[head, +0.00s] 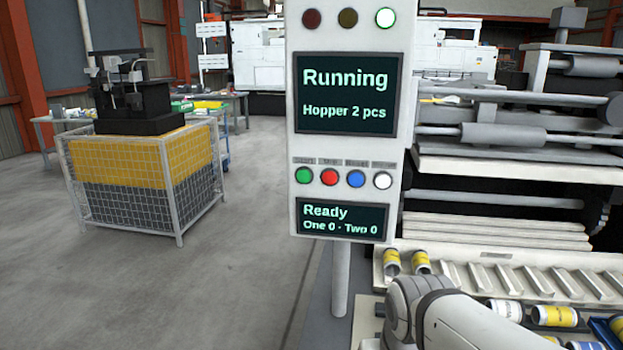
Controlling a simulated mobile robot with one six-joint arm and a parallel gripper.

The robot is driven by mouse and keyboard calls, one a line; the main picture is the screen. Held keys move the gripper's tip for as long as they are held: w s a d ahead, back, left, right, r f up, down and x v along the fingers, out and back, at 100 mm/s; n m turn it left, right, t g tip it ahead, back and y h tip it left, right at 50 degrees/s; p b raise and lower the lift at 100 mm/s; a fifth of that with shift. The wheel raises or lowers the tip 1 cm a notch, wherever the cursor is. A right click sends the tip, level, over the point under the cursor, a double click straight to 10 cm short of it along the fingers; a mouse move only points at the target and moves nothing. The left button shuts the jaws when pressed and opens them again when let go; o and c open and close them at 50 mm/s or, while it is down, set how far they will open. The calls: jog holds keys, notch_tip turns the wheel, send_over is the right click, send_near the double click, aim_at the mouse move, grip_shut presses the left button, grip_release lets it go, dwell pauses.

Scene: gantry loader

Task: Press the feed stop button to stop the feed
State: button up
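A white control panel (347,152) stands on a post in the middle of the head view. Its button row holds a green button (304,175), a red button (330,177), a blue button (355,179) and a white button (383,181). The small labels above them are too blurred to read surely. The upper screen (346,94) reads "Running" and "Hopper 2 pcs". The lower screen (342,219) reads "Ready" and "One 0 - Two 0". My arm shows at the bottom right, below the panel and apart from the buttons. My gripper is not visible.
Of three lamps on top, the right one (385,18) is lit, green-rimmed. A ribbed feed rack (490,278) with several yellow-and-white cans (555,316) lies at lower right, beside machinery. A wire cage (150,205) stands at left. The floor (240,250) between cage and panel is clear.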

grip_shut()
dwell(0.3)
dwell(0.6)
